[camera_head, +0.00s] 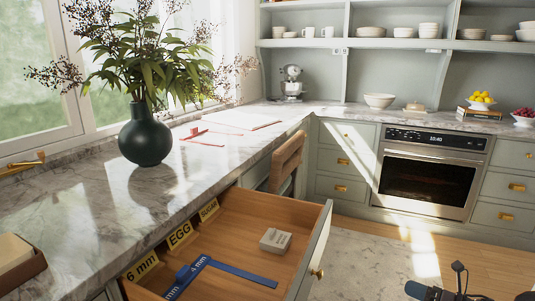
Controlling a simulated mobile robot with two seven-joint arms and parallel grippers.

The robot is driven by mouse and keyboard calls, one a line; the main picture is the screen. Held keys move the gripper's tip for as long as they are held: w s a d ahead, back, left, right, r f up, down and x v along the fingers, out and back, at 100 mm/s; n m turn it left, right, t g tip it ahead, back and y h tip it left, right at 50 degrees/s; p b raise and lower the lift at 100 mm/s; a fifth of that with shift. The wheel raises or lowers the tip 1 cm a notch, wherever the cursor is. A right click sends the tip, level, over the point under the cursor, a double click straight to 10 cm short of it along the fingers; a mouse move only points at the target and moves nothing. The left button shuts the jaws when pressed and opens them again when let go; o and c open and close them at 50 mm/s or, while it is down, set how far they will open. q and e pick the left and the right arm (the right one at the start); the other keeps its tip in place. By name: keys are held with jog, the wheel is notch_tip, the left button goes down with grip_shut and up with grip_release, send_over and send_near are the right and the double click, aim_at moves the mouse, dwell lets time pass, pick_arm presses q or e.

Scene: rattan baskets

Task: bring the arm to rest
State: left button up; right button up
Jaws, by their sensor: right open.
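Part of my right arm shows at the bottom right edge, with my right gripper (460,287) partly cut off by the frame. It is dark, with blue parts, and appears over the floor to the right of the open drawer (322,240). It is open, and I see nothing held in it. Its fingertips are hard to make out. My left gripper is not in view.
The drawer juts out from the marble counter (95,205). A dark green vase (145,137) stands on the counter. An oven (425,180) is at the back. Floor beside the drawer looks clear.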

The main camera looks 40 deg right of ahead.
jog(key=w+a+f+m+g+h+p, duration=0.1)
jog(key=w+a+f+m+g+h, duration=0.2)
jog(key=a+m, duration=0.65)
jog(key=w+a+f+m+g+h+p, duration=0.15)
jog(key=a+f+m, duration=0.35)
jog(key=m, duration=0.7)
pick_arm(q)
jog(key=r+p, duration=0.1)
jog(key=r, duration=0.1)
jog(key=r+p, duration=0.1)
jog(key=p, duration=0.1)
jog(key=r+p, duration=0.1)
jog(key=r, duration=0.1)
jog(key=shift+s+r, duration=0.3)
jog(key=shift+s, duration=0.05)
pick_arm(e)
jog(key=a+r+m+g+y, duration=0.1)
jog(key=a+r+m, duration=0.1)
jog(key=a, duration=1)
jog(key=a+r+m+y, duration=0.2)
jog(key=a+r+m, duration=0.1)
jog(key=a, duration=0.9)
jog(key=shift+s+a+g, duration=0.35)
jog(key=shift+s+a, duration=0.05)
